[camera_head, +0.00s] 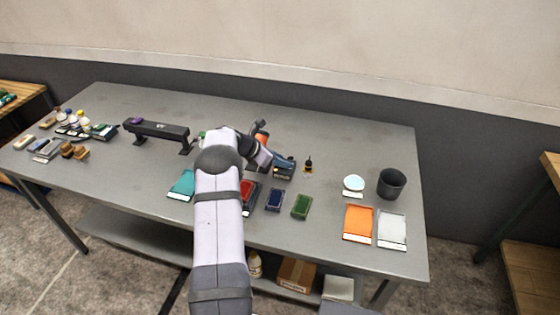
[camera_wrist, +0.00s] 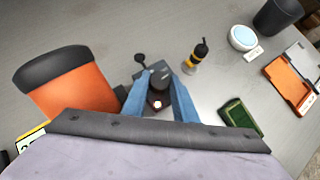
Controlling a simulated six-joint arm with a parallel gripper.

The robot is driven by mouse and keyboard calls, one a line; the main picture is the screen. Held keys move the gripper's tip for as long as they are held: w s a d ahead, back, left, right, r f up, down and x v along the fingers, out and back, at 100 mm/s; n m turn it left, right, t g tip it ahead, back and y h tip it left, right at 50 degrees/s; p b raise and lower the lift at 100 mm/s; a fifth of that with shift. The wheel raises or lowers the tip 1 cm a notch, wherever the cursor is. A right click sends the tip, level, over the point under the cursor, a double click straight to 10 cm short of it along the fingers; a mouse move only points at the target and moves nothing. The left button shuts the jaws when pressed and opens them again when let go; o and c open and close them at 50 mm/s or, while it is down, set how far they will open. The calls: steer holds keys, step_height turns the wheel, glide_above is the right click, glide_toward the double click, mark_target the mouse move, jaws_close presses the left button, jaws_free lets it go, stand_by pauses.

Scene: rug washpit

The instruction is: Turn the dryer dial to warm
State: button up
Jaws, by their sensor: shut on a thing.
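My gripper (camera_wrist: 158,92) has its two blue fingers closed on a dark round dial (camera_wrist: 157,72). The dial stands on a small dark grey control box (camera_wrist: 146,73). A pale spot shows below the dial between the fingers. In the head view my gripper (camera_head: 284,161) is over the same box (camera_head: 283,174), which has a light label at its front. An orange cylinder with a dark rim (camera_wrist: 70,92) stands left of the fingers and looks like part of the dryer. The dial's markings and pointer cannot be read.
A small yellow and black bottle (camera_wrist: 196,56) stands right of the box. A green tray (camera_head: 302,206) and a blue tray (camera_head: 275,200) lie in front. A white round dish (camera_head: 353,183), a dark cup (camera_head: 391,183) and an orange tray (camera_head: 358,223) are farther right.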

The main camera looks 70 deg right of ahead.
steer(key=shift+d+r, duration=0.1)
steer(key=shift+r, duration=0.05)
steer(key=o, duration=1)
steer(key=shift+o, duration=0.2)
steer(key=shift+w, duration=0.1)
steer(key=shift+w+a+r+p, duration=0.3)
steer(key=shift+r+p, duration=0.1)
steer(key=shift+r, duration=0.05)
steer(key=p+v, duration=0.3)
steer(key=v, duration=0.3)
steer(key=shift+a+r, duration=0.2)
steer(key=shift+a, duration=0.15)
